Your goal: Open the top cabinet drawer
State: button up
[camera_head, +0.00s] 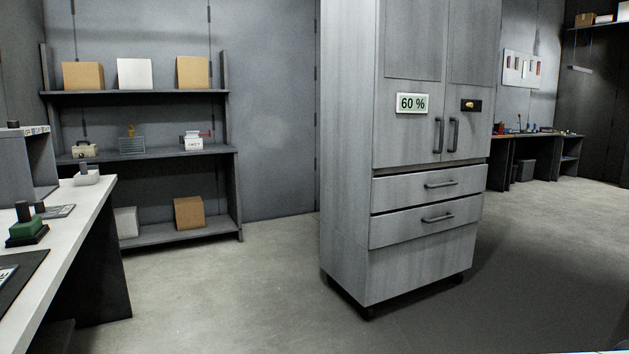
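A tall grey cabinet (348,150) stands right of the middle in the head view, with its front turned to the right. Its top drawer (405,193) lies just below the two doors and has a dark horizontal bar handle (441,184). The drawer looks closed, with a dark gap along its upper edge. A second drawer (400,232) with a similar handle (437,218) lies below it. The doors have two vertical handles (446,135) and look shut. My gripper is not in view.
A white-topped bench (75,228) stands at the left. A shelf unit (160,155) with boxes is against the back wall. A low workbench (541,136) is at the far right. The floor (540,270) in front of the cabinet is clear.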

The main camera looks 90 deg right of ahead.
aim_at(391, 191)
jog(key=l+z, duration=0.1)
jog(key=z, duration=3.35)
jog(key=i+z, duration=0.1)
jog(key=i, duration=0.4)
jog(key=i+l+z, duration=0.1)
jog(key=i, duration=0.4)
jog(key=i+z, duration=0.15)
jog(key=i, duration=0.35)
jog(key=i+j+z, duration=0.1)
jog(key=i, duration=0.4)
jog(key=i+j+z, duration=0.1)
jog(key=i, duration=0.4)
jog(key=i+j+z, duration=0.1)
jog(key=i, duration=0.4)
jog(key=i+j+z, duration=0.1)
jog(key=i+j, duration=0.15)
jog(key=i, duration=0.25)
